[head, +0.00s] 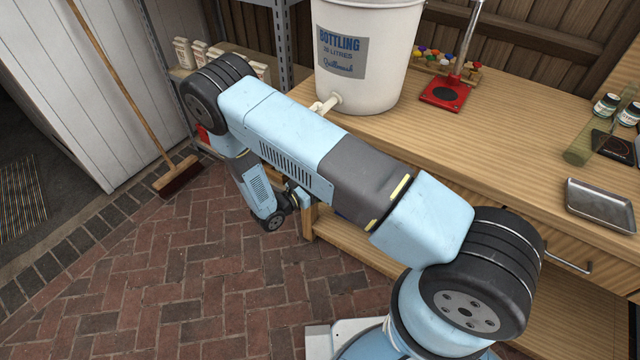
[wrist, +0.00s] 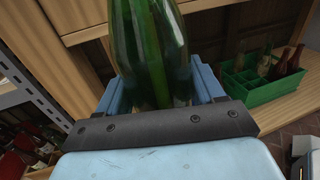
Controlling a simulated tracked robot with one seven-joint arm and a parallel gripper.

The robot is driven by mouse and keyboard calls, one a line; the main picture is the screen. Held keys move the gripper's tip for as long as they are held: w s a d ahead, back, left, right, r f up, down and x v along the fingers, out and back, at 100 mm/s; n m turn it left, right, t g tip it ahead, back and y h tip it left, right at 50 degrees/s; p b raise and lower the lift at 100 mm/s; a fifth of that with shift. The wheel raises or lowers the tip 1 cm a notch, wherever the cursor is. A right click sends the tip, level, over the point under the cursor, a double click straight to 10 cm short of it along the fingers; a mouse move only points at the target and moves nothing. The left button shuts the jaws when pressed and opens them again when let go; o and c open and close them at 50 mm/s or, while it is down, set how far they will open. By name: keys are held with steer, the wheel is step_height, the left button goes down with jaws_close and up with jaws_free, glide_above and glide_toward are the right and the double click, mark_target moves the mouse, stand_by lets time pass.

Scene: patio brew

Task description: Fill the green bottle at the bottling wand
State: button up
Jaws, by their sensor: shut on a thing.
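In the wrist view a green bottle (wrist: 150,50) stands between the two blue fingers of my gripper (wrist: 160,98). My gripper is shut on the bottle. The bottle's top is cut off by the picture's upper edge, so its mouth is hidden. My arm covers the space below the tap, and I cannot see the wand there.
A green crate (wrist: 262,85) with several bottles sits on a low shelf. The bench (head: 520,120) carries a red capper (head: 446,93), a metal tray (head: 600,204) and small jars (head: 606,105). A broom (head: 176,178) leans at the left. The brick floor is open.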

steer(key=shift+f, duration=0.6)
stand_by(0.7)
step_height(320, 180, down, 24)
stand_by(4.8)
steer(key=shift+r, duration=0.1)
steer(key=shift+s+a, duration=0.1)
